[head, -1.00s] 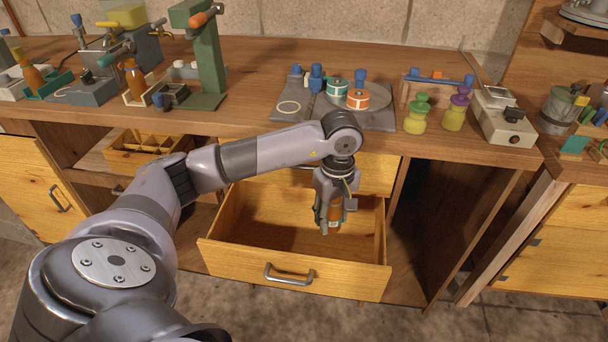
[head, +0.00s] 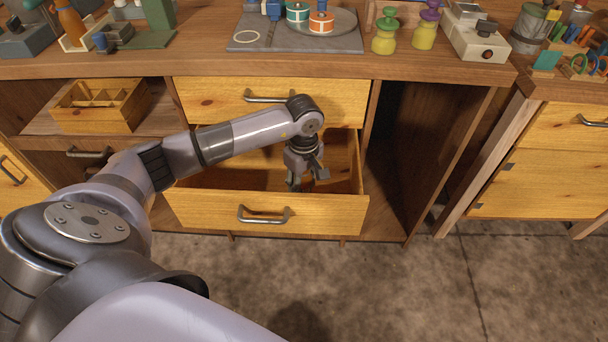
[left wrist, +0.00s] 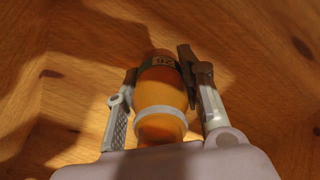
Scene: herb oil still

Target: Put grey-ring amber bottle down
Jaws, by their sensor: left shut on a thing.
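The amber bottle (left wrist: 162,90) has a light grey ring around it and a dark label with markings; it shows in the left wrist view between the two fingers. My left gripper (head: 303,181) is shut on it, pointing down inside the open drawer (head: 230,211). In the head view the bottle is mostly hidden by the fingers and the drawer front. Bare wood lies around the bottle in the wrist view. I cannot tell whether its base touches the drawer floor. My right gripper is not in view.
A closed drawer (head: 210,105) is just above the open one. The worktop (head: 180,62) carries a grey mat (head: 285,42), green and purple-topped bottles and a scale. A wooden divided box (head: 95,108) stands on the shelf at left. The bay right of the drawer looks empty.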

